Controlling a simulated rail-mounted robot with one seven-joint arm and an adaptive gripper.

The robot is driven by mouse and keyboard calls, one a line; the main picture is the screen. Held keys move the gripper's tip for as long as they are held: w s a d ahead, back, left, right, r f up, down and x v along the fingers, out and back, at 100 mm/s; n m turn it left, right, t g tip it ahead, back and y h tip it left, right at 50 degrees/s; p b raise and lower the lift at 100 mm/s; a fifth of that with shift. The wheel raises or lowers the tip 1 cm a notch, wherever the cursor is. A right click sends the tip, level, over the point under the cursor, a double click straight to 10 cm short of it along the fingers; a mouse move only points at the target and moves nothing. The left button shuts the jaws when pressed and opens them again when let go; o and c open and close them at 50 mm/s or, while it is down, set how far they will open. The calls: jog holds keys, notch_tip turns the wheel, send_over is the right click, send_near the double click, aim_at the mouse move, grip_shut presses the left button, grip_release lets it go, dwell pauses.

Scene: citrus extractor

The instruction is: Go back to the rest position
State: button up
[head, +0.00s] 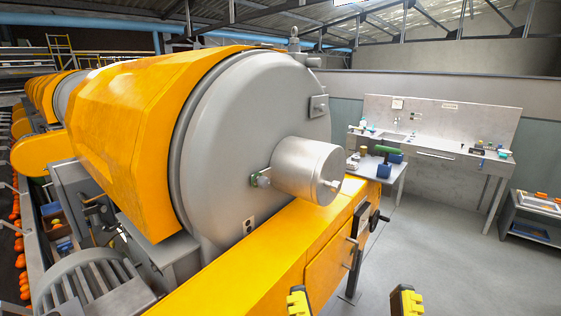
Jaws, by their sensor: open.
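My gripper (354,302) shows at the bottom edge, right of centre. The rest of my gripper and arm is below the frame. The large citrus extractor (255,140) fills the left and middle, with a grey round end plate and yellow covers. A metal cylinder (305,170) sticks out from its end plate. My fingertips appear in front of the machine's yellow lower frame (270,275), to its right; I cannot tell the gap.
A small table (388,172) with a green-and-blue tool stands behind the machine's end. A sink counter (430,148) lines the back wall. A low cart (535,215) is at the right edge. Oranges (19,245) lie along the far left. The grey floor at right is clear.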

notch_tip(320, 180, up, 28)
jog(key=p, duration=2.5)
jog(key=shift+r, duration=0.25)
